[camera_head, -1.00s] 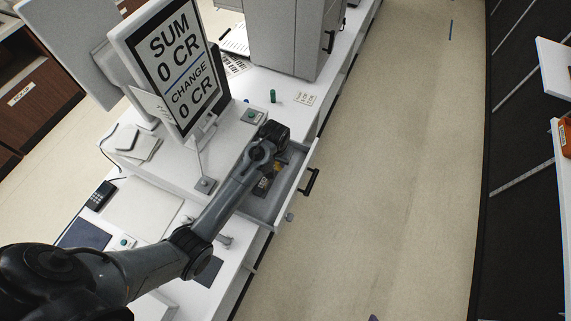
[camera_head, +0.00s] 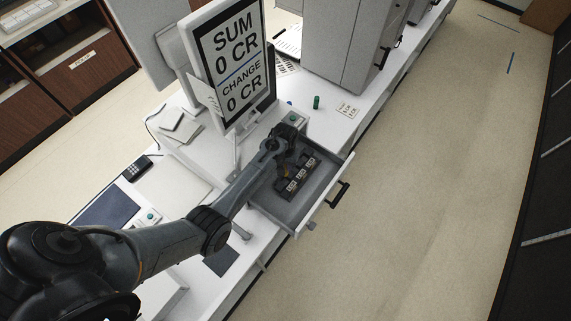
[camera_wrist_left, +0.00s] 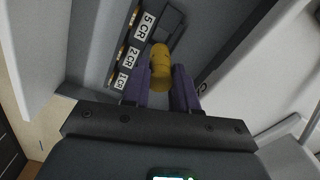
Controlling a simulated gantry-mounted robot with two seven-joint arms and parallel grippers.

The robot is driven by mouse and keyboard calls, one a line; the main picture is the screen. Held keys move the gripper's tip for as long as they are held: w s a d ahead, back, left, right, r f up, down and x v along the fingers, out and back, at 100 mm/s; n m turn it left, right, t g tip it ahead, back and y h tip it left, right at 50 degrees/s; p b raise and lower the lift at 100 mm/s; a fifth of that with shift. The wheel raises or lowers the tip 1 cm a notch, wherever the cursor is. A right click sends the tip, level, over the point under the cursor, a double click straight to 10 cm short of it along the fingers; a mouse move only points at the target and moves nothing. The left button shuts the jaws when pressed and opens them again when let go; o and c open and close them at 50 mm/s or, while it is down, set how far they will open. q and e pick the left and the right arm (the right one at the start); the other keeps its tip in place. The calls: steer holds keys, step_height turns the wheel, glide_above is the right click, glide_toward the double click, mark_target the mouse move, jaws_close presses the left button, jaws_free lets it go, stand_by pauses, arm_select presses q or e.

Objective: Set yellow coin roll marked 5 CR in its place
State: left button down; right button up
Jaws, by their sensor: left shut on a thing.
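The yellow coin roll (camera_wrist_left: 160,58) is held between the fingers of my left gripper (camera_wrist_left: 160,88) in the left wrist view. In the head view the left gripper (camera_head: 286,166) is low over the open drawer (camera_head: 268,207), and the roll is mostly hidden behind it. A dark coin tray (camera_head: 307,167) lies in the drawer. Its white labels 5 CR (camera_wrist_left: 145,25), 2 CR (camera_wrist_left: 133,57) and 1 CR (camera_wrist_left: 123,80) run in a row beside the roll. I cannot tell whether the roll touches the tray. My right gripper is not in view.
The till screen (camera_head: 234,65) stands behind my left arm, close to it. The drawer's front with a black handle (camera_head: 339,194) juts over the aisle. A green cylinder (camera_head: 317,102) and a label card (camera_head: 348,110) lie on the counter beyond. The floor (camera_head: 420,180) is clear.

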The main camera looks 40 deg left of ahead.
arm_select(q)
steer(key=shift+r+p, duration=0.1)
steer(key=shift+p, duration=0.25)
steer(key=shift+f+b, duration=1.6)
steer(key=shift+f, duration=0.85)
steer(key=shift+r, duration=0.1)
steer(key=shift+p, duration=0.6)
steer(key=shift+f+b, duration=0.35)
steer(key=shift+f, duration=0.05)
steer(key=shift+f+b, duration=1.05)
steer(key=shift+f, duration=0.4)
steer(key=shift+f, duration=0.15)
steer(key=c, duration=0.8)
jaws_free()
